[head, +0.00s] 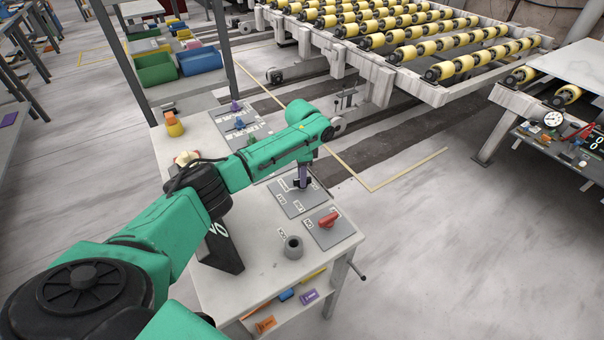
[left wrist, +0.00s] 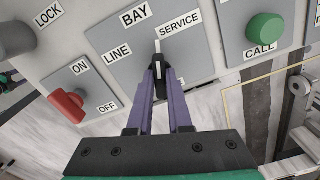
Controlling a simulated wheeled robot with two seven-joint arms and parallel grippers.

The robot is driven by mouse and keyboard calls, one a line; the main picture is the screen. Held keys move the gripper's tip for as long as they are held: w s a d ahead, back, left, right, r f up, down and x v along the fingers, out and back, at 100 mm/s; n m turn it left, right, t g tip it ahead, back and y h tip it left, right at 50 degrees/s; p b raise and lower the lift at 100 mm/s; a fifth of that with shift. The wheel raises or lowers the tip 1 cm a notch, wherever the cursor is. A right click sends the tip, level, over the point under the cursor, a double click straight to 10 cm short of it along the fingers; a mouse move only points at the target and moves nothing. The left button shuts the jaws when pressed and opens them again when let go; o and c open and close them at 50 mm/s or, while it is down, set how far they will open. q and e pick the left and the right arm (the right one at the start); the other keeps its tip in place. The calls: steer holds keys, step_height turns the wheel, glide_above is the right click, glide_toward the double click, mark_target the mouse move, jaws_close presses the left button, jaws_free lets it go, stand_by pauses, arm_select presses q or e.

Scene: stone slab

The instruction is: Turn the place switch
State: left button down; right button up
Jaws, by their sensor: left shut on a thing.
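The place switch is a black knob with a white pointer (left wrist: 158,47) on a grey panel (left wrist: 198,50) labelled LINE, BAY and SERVICE; another label is mostly hidden by a finger. The pointer stands between BAY and SERVICE. My left gripper (left wrist: 160,82) has its purple fingers shut on the knob, one on each side, and they hide much of it. In the head view my left gripper (head: 303,181) reaches down to this panel (head: 287,203), and the knob is hidden there. My right gripper is not in view.
A red ON/OFF switch (left wrist: 67,104) sits left of the panel, with a grey LOCK knob (left wrist: 16,38) beyond. A green CALL button (left wrist: 265,27) sits on the right. The bench (head: 235,285) has small items on its lower shelf.

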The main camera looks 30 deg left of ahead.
arm_select(q)
steer(key=m, duration=0.2)
steer(key=shift+r+m+p, duration=0.15)
steer(key=shift+m+p, duration=0.15)
steer(key=shift+p, duration=0.05)
steer(key=shift+w+m, duration=0.1)
steer(key=shift+m, duration=1.4)
steer(key=c, duration=0.8)
jaws_free()
steer(key=shift+c, duration=0.2)
steer(key=shift+d, duration=0.1)
step_height(320, 180, up, 14)
steer(key=b, duration=0.2)
steer(key=shift+r, duration=0.2)
